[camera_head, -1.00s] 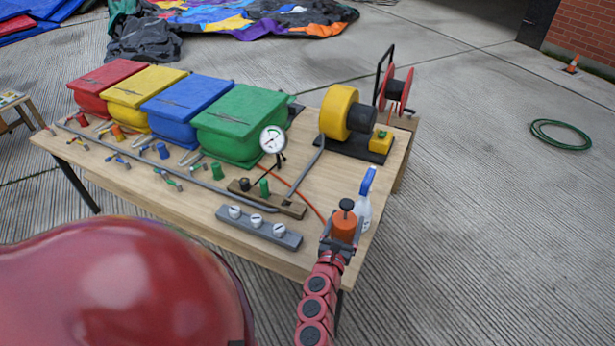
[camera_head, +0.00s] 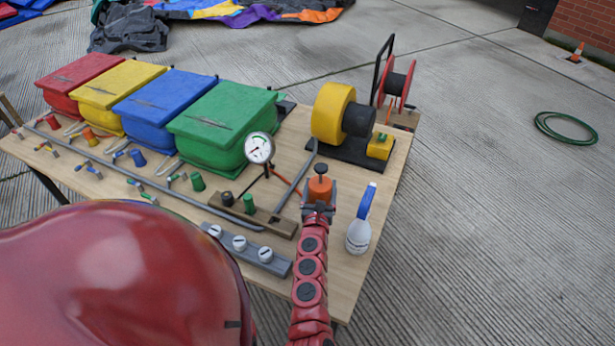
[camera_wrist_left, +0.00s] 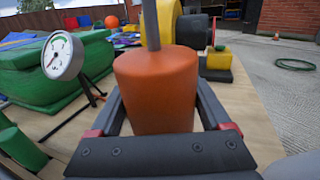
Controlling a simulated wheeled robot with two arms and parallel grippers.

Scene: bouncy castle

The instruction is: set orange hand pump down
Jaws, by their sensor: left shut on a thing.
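The orange hand pump (camera_head: 320,190) has a black knob on top and stands upright at the end of my left arm. My left gripper (camera_head: 319,202) is shut around its body, over the right part of the wooden table (camera_head: 333,262). In the left wrist view the orange body (camera_wrist_left: 157,88) fills the space between the two fingers. Its bottom is hidden by the gripper, so I cannot tell whether it touches the table. My right gripper is not in view.
A white spray bottle with a blue top (camera_head: 360,225) stands right of my gripper. A pressure gauge (camera_head: 260,149) and wooden block (camera_head: 252,213) are to the left, a yellow blower (camera_head: 333,114) behind. Bare tabletop lies between pump and blower, and around the bottle.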

